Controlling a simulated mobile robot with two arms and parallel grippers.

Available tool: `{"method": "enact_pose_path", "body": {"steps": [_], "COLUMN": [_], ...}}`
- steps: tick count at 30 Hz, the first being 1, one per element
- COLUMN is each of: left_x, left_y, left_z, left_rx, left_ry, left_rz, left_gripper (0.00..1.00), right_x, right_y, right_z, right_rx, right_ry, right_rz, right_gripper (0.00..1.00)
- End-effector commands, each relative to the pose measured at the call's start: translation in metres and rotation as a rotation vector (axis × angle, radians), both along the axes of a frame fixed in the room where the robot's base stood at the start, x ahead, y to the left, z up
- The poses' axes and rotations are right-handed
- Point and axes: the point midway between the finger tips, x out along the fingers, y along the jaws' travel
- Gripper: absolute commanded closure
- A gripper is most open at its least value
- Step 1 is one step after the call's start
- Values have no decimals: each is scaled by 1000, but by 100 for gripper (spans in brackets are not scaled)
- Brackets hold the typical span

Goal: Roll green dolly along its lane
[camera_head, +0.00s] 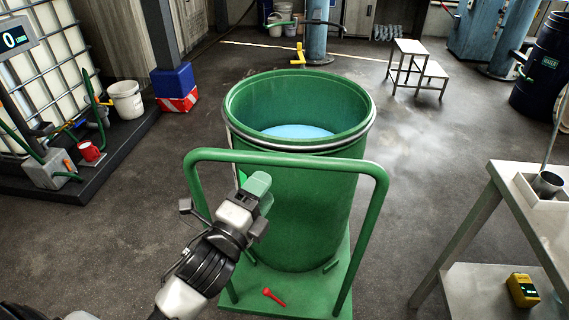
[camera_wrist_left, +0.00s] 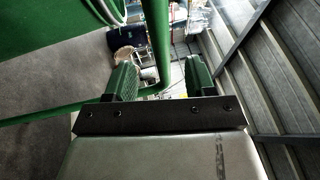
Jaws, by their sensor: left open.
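The green dolly (camera_head: 262,303) stands in the middle of the floor in the head view, with a tall tube handle (camera_head: 290,158) on the near side. It carries an open green drum (camera_head: 320,200) with pale blue contents. A red pedal or lever (camera_head: 272,296) sits on its deck. My left gripper (camera_head: 257,186) is open in front of the handle, just below the crossbar and right of the left upright. In the left wrist view, green handle tube (camera_wrist_left: 158,38) shows between the two open fingers (camera_wrist_left: 160,80); contact cannot be told. My right gripper is out of view.
A steel table (camera_head: 505,200) with a yellow device (camera_head: 522,290) stands close on the right. A caged tank (camera_head: 45,60) and black platform (camera_head: 100,150) are at left. A white step stool (camera_head: 415,65) and blue column (camera_head: 316,30) stand beyond. Floor around the dolly looks clear.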

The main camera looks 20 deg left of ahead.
Motion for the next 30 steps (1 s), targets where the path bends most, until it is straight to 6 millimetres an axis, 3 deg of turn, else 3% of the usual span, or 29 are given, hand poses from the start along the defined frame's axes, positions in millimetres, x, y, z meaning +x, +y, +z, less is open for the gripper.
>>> {"method": "enact_pose_path", "body": {"steps": [6,13,26,30], "left_x": [42,76,87,87], "left_y": [-7,-13,-15,-14], "left_z": [11,15,16,16], "left_rx": [-1,-2,-2,-2], "left_ry": [-2,-1,2,1], "left_rz": [1,0,0,0], "left_gripper": [45,45,45,65], "right_x": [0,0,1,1], "right_y": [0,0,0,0], "right_z": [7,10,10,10], "right_rx": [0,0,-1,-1], "right_ry": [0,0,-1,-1], "right_rz": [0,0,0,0], "right_gripper": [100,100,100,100]}}
